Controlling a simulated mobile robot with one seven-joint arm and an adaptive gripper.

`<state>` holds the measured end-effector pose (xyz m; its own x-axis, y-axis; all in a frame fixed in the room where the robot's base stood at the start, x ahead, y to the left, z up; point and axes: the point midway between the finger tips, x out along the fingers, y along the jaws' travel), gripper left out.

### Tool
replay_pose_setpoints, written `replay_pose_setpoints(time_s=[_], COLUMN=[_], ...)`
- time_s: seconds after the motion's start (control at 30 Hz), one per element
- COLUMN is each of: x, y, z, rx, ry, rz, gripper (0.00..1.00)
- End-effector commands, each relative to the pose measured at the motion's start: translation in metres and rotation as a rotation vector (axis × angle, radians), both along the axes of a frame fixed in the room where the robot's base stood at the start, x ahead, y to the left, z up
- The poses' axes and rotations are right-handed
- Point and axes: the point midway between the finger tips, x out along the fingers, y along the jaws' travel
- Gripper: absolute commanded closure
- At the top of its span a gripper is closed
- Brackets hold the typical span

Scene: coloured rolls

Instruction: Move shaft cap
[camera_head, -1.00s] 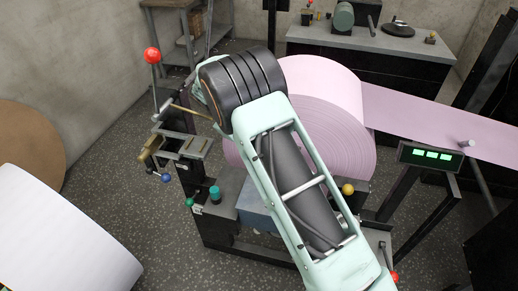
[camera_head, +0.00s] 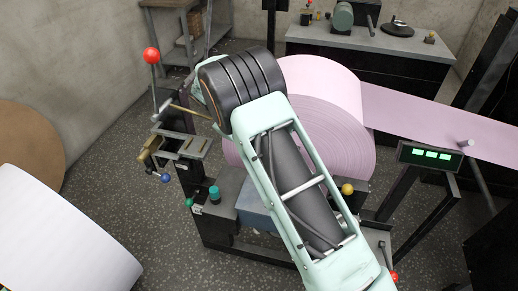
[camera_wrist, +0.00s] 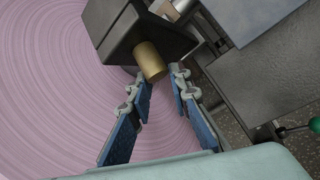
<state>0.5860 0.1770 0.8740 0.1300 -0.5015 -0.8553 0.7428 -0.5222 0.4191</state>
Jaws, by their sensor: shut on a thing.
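In the wrist view a dark, blocky piece that looks like the shaft cap (camera_wrist: 125,32) lies in front of the pink roll's face. A short brass knob (camera_wrist: 150,61) sticks out of it towards me. My gripper (camera_wrist: 160,80) has its two blue-padded fingers on either side of the knob, with the tips closed on it. In the head view my arm hides the gripper and the cap.
The pink roll (camera_head: 325,80) sits on a dark stand, its web running right past a panel with green displays (camera_head: 430,154). A red-ball lever (camera_head: 151,56) stands at left. A white roll (camera_head: 60,235) lies at lower left. Speckled floor (camera_head: 115,160) is bare between.

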Motion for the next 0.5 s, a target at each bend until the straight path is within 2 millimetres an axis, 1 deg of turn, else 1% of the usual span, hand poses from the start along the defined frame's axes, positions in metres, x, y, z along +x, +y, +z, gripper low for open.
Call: replay_pose_setpoints(time_s=[0.03, 0.13, 0.17, 0.3, 0.5], x=[-0.0114, -0.0114, -0.0115, -0.0106, -0.0080], y=[0.0044, 0.0044, 0.0044, 0.0037, 0.0024], z=[-0.0101, -0.0101, -0.0102, -0.0093, -0.0067], rx=[0.004, 0.004, 0.004, 0.004, 0.005], ry=[0.027, 0.027, 0.027, 0.025, 0.019], rz=[-0.006, -0.006, -0.006, -0.006, -0.007], gripper=[1.00, 1.00, 0.79, 0.64, 0.64])
